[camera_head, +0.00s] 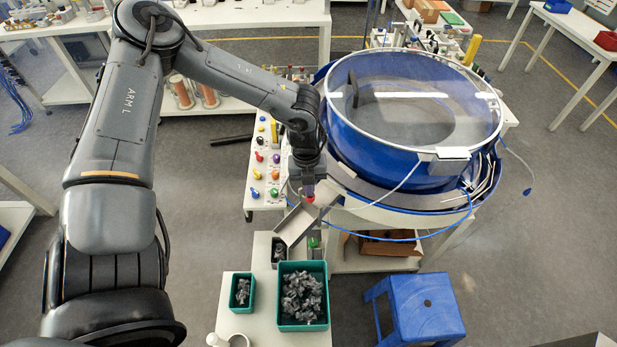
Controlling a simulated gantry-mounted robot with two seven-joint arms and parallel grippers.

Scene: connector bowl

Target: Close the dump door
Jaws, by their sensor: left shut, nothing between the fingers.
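The blue vibratory bowl (370,150) with a clear round lid (420,90) stands on a white table. A tilted grey metal chute (293,224) sticks out at the bowl's lower left side, above the bins. I cannot clearly tell the dump door from the metal parts here, and my gripper hides some of that spot. My left gripper (307,192) points down at the chute's upper end, beside the bowl's left rim. It is shut with nothing held. Whether it touches the metal is not clear. A small red part shows by its tips. My right gripper is out of view.
A green bin (303,328) full of grey connectors and a smaller bin (232,292) stand below the chute. A panel with coloured knobs (265,150) is left of my gripper. A blue stool (425,310) stands at lower right. A blue cable crosses below the bowl.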

